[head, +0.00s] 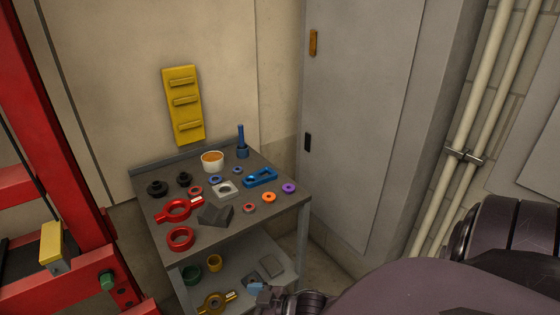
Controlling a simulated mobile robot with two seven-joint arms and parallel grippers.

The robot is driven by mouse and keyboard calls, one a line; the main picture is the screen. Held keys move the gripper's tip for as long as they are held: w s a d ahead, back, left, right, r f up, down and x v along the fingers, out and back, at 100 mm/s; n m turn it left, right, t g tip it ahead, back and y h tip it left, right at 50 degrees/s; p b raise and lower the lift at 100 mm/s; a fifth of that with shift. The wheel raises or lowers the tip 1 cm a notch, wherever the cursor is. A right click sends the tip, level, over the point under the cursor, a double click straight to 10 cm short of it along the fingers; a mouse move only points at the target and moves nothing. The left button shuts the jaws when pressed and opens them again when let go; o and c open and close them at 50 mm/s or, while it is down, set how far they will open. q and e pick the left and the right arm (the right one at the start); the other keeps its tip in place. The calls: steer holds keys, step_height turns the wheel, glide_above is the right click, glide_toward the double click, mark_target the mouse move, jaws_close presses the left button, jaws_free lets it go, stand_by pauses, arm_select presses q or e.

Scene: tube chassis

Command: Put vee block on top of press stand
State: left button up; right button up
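The vee block looks to be the dark grey, angular block (215,215) on the front part of the cart's top, beside a red ring-ended part. A red steel frame (85,175) fills the left edge and appears to be the press stand; only part of it shows. A yellow-topped grey block (52,247) is at its left side. My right arm comes in from the lower right, and its dark end, seemingly my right gripper (268,298), is low by the cart's lower shelf, apart from the vee block. Its fingers are too small and cut off to read. My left gripper is out of view.
The grey cart top (160,218) is crowded with rings, a white cup (212,161), a blue part (261,178) and red parts (180,239). The lower shelf (235,268) holds several parts. A grey cabinet (355,110) stands behind; pipes (480,100) run at right.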

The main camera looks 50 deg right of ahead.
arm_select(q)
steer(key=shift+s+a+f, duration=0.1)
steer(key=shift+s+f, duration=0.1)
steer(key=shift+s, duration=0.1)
arm_select(e)
steer(key=s+f+m+g+h, duration=0.1)
steer(key=s+f+m+h, duration=0.2)
steer(key=s+h, duration=0.3)
steer(key=shift+s+d+f+m, duration=0.3)
steer(key=shift+s+d, duration=0.05)
steer(key=shift+s, duration=1.4)
